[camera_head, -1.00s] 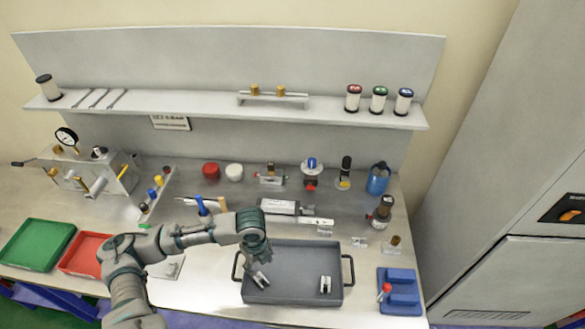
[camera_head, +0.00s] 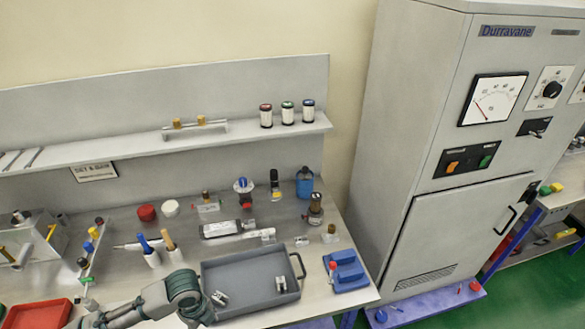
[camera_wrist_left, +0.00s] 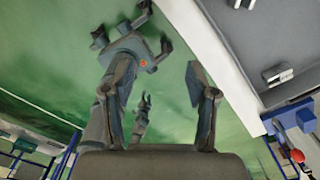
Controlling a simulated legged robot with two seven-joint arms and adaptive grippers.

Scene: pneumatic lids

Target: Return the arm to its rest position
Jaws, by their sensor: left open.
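My left arm (camera_head: 150,302) comes in from the bottom left in the head view. My left gripper (camera_head: 195,317) is low at the bottom edge, by the left front side of the grey tray (camera_head: 250,276), and partly cut off by the frame. In the left wrist view the left gripper (camera_wrist_left: 158,78) is open, with nothing between its fingers. The grey tray, also in the left wrist view (camera_wrist_left: 292,92), holds a metal part at its left (camera_head: 220,298) and another at its right (camera_head: 281,284). My right gripper does not show clearly in either view.
A blue fixture (camera_head: 347,272) stands right of the tray. A red tray (camera_head: 38,314) is at the lower left. A tall grey cabinet (camera_head: 430,170) stands right of the bench. Green floor (camera_wrist_left: 50,65) is below the gripper.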

